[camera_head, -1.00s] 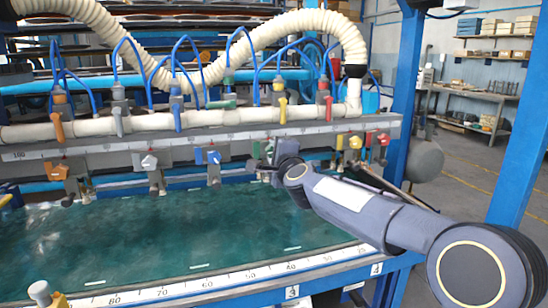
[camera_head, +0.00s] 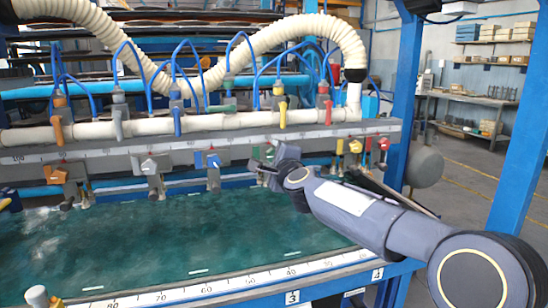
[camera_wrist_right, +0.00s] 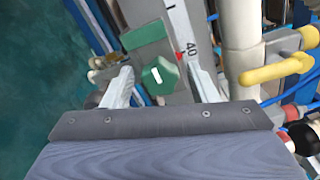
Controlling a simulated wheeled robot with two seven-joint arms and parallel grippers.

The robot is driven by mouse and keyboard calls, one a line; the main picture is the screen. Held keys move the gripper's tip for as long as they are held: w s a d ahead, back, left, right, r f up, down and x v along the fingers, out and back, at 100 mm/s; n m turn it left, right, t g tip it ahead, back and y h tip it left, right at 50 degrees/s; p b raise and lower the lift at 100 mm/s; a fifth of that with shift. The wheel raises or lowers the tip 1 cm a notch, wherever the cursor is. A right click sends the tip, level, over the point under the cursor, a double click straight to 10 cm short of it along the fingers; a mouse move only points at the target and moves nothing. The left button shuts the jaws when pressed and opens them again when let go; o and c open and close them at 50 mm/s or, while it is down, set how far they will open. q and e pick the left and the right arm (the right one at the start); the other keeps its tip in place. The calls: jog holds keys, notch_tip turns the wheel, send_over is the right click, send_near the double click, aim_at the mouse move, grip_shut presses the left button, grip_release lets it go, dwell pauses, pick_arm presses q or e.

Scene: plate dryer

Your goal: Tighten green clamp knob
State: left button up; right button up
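The green clamp knob (camera_wrist_right: 160,76) is a small faceted knob with a white mark on its face, on the grey rail in the right wrist view. My right gripper (camera_wrist_right: 163,84) is open, with one pale finger on each side of the knob. The fingers look apart from it, though contact cannot be told for certain. In the head view my right gripper (camera_head: 264,168) reaches the clamp row from the right and hides most of the green knob. My left gripper is not in view.
Along the rail stand orange (camera_head: 56,172), white (camera_head: 149,164), blue (camera_head: 213,160), yellow (camera_head: 355,146) and red (camera_head: 383,143) clamp knobs. A yellow valve handle (camera_wrist_right: 276,70) is close right of my gripper. The green table surface (camera_head: 150,240) is clear.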

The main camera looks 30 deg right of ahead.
jog(key=v, duration=0.7)
jog(key=shift+s, duration=0.4)
dwell(0.3)
jog(key=s+a+f+n+g+y, duration=0.4)
jog(key=s+a+f+n+y, duration=0.4)
jog(key=s+a+f+n, duration=0.45)
jog(key=s+a+f+n+g, duration=0.3)
jog(key=s+f+n+g, duration=0.6)
jog(key=s+f, duration=0.7)
notch_tip(320, 180, up, 22)
jog(key=s+t+p, duration=0.1)
jog(key=s+p, duration=0.1)
jog(key=p, duration=1.8)
jog(key=shift+n, duration=0.35)
